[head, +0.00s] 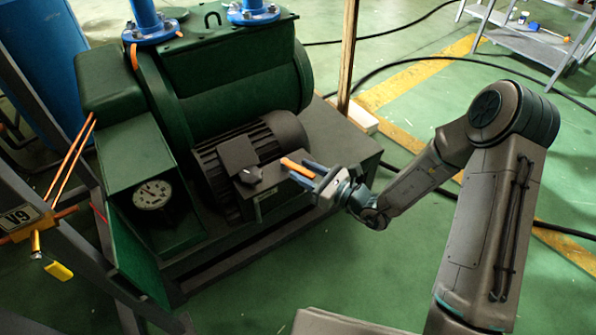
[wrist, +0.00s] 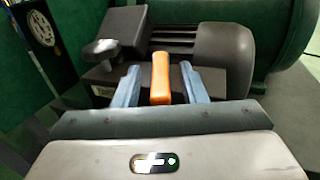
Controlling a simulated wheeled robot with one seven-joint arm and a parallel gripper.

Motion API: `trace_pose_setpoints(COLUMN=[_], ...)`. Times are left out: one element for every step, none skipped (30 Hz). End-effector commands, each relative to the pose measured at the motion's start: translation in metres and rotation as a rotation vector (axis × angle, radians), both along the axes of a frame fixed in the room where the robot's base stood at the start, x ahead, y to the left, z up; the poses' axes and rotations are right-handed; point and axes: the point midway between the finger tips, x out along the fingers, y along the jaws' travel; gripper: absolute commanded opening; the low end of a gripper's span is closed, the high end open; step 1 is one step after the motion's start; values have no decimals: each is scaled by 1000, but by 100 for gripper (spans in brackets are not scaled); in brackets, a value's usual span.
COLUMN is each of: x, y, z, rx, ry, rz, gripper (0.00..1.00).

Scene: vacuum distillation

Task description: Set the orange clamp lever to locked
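The orange lever (head: 295,166) is a short bar beside the dark motor, in front of a grey box with a black knob. In the wrist view the orange lever (wrist: 160,80) stands in the middle, between the two blue fingers of my gripper (wrist: 160,68). A narrow gap shows on each side of it, so my gripper is open around it and not visibly touching it. In the head view my gripper (head: 299,170) reaches in from the right. The lever's lower end is hidden behind my gripper, and I cannot tell whether it is locked.
The black knob (wrist: 101,50) and its box are just left of my gripper. The motor (head: 262,142) and green pump housing (head: 240,95) lie behind. A gauge (head: 153,194) and a V9 tag (head: 20,217) are at left. A wooden post (head: 348,55) stands behind my arm.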

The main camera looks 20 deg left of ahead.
Motion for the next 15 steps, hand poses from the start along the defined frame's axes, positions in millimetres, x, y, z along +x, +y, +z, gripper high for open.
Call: trace_pose_setpoints(x=[2, 3, 5, 6, 7, 8, 8, 8, 9, 9, 9, 9, 9, 9, 9], y=[7, 11, 14, 17, 18, 21, 22, 23, 24, 24, 24, 24, 24, 24, 24], z=[-2, -2, -2, -1, -1, -1, -1, 0, 0, 0, 0, 0, 0, 0, 0], rx=[1, 0, 0, 0, 0, 0, 0, 0, 0, 0, 0, 0, 0, 0, 0], ry=[-3, -2, -1, -1, -1, 0, 0, 0, 0, 0, 0, 0, 0, 0, 0], rz=[2, 3, 2, 1, 0, 0, 1, 1, 1, 1, 1, 1, 0, 0, 0], gripper=[38, 38, 38, 38, 38, 38, 38, 38, 38, 38, 38, 38, 38, 38, 38])
